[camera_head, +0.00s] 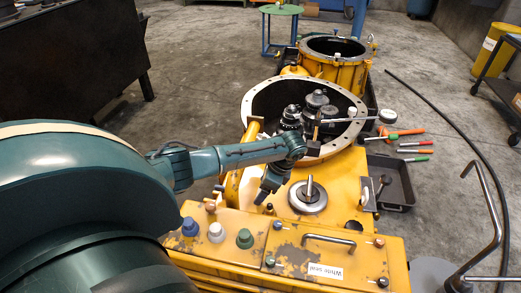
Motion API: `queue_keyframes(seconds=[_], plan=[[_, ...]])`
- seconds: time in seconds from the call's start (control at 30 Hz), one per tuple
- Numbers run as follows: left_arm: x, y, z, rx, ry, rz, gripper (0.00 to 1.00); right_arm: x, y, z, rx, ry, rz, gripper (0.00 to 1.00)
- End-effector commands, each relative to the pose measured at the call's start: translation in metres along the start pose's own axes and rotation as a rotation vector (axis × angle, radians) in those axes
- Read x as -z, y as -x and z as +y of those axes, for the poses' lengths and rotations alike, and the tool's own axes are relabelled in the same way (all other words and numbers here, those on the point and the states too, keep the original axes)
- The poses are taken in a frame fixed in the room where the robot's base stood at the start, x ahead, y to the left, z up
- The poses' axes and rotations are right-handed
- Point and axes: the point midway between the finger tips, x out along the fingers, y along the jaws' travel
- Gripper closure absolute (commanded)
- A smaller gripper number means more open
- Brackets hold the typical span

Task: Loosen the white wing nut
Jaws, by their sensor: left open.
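The white wing nut (216,232) sits on the yellow transmission housing's front top ledge. It stands between a blue knob-like nut (190,227) on its left and a green one (245,238) on its right. My left arm comes in from the left and reaches over the housing. My left gripper (264,196) is open and points down, above and behind the row of nuts, to the right of the white one. It is apart from the white wing nut, and I see nothing between its fingers. My right gripper is not in view.
A round metal flange with an upright stud (308,195) is right of my gripper. Behind it is the open housing ring (258,100) with gears inside. A metal handle (329,239) crosses the front cover. A black tray (394,182) and colored-handled tools (412,134) lie at right.

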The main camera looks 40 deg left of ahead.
Motion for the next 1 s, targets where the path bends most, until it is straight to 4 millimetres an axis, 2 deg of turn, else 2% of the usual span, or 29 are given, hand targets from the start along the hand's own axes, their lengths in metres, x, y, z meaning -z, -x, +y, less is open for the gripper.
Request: queue_keyframes(seconds=[0.03,0.2,0.53,1.0], plan=[[0.001,-0.01,0.0,-0.001,0.0,-0.001,0.27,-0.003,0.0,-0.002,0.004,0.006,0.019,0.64],[0.001,-0.022,0.0,0.0,-0.001,0.0,0.27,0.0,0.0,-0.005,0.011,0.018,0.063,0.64],[0.0,-0.024,0.0,0.0,-0.001,0.0,0.27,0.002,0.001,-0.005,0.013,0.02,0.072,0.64],[0.0,-0.024,0.0,0.0,-0.001,0.0,0.66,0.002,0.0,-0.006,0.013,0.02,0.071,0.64]])
